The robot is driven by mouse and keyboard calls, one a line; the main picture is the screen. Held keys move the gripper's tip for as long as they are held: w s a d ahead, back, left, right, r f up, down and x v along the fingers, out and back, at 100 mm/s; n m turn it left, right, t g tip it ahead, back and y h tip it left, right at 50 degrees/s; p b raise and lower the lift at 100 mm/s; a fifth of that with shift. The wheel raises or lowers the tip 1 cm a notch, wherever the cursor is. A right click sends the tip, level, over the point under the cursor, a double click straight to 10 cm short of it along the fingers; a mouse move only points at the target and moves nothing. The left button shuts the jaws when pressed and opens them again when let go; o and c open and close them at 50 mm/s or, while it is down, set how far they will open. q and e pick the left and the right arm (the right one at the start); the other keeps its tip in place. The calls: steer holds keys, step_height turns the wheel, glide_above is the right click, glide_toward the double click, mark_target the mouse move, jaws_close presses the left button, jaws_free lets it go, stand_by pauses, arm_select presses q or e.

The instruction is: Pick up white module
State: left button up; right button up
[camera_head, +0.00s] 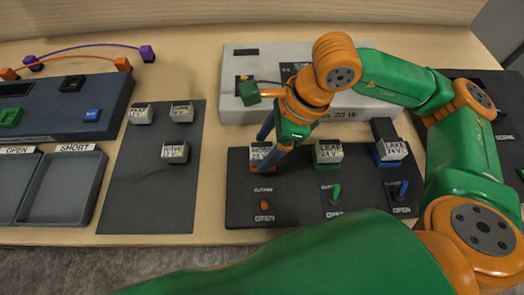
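Several small white labelled modules are in view. Three stand on a dark mat (150,205) at left: the WAVE module (175,152) and two behind it, at left (141,114) and right (181,112). Three more sit on the black console (300,200): a left module (261,151), the LEAF module (328,152) and the LAKE module (391,150). My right gripper (263,153) is at the left console module, one blue finger behind it and one in front, partly covering it. Whether the fingers press on it is not clear. My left gripper is out of view.
A grey box (240,85) stands behind the console, beneath my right arm. Black trays (63,188), a dark panel (95,125) and cables (95,45) lie at left. The console front has an orange, a green (335,192) and a blue switch. Bare wood separates mat and console.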

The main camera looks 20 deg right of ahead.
jaws_close()
